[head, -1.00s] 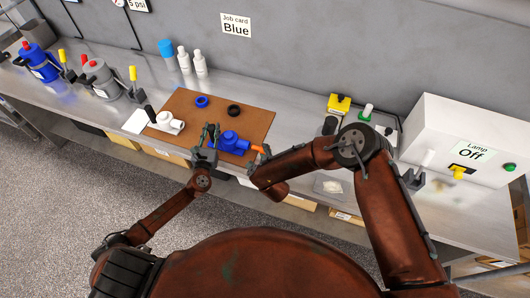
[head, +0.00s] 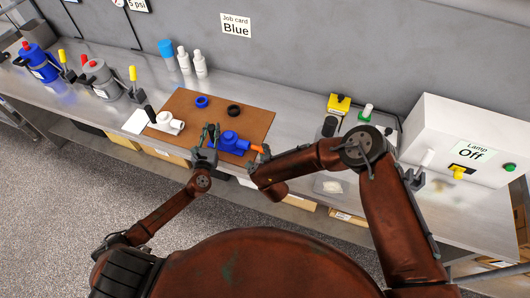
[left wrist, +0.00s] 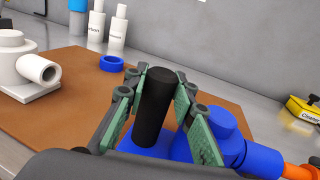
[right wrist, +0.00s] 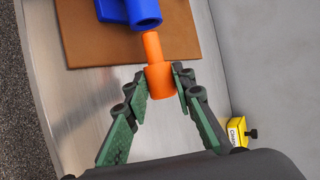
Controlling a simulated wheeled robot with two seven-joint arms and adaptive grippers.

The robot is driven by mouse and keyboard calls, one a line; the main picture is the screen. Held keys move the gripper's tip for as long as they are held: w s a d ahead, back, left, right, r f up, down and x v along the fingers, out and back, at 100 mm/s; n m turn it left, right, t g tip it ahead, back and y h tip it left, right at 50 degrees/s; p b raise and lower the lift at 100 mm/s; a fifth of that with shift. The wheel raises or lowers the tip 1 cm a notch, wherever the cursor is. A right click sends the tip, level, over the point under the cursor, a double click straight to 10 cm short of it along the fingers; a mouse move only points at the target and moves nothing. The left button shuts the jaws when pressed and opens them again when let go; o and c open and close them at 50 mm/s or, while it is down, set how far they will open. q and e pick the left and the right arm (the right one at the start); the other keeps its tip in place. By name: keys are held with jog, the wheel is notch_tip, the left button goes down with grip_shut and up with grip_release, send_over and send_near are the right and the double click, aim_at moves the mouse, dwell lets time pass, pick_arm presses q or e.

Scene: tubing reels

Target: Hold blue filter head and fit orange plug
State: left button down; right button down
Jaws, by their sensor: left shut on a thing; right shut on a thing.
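The blue filter head (head: 230,142) lies on the brown mat, its side port facing right. It also shows in the left wrist view (left wrist: 222,122) and the right wrist view (right wrist: 118,10). My left gripper (left wrist: 160,88) is shut on the head's upright black handle (left wrist: 154,108). My right gripper (right wrist: 162,84) is shut on the wide end of the orange plug (right wrist: 158,80). The plug's narrow end points at the port opening and lies very close to it. I cannot tell whether it touches or has entered.
A white filter head (head: 170,122) stands on the brown mat (head: 256,118), with a blue ring (head: 202,101) and a black ring (head: 234,110) behind. Bottles (head: 200,64) stand near the wall. A yellow block (head: 339,103) and a white lamp box (head: 462,140) are on the right.

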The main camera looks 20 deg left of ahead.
aim_at(253, 148)
jog(key=shift+w+a, duration=0.15)
jog(key=shift+a, duration=2.25)
jog(key=c, duration=1.5)
grip_release()
jog(key=shift+c, duration=0.2)
jog(key=v, duration=1.2)
pick_arm(q)
jog(key=c, duration=1.5)
grip_release()
jog(key=shift+c, duration=0.2)
jog(key=shift+r, duration=0.1)
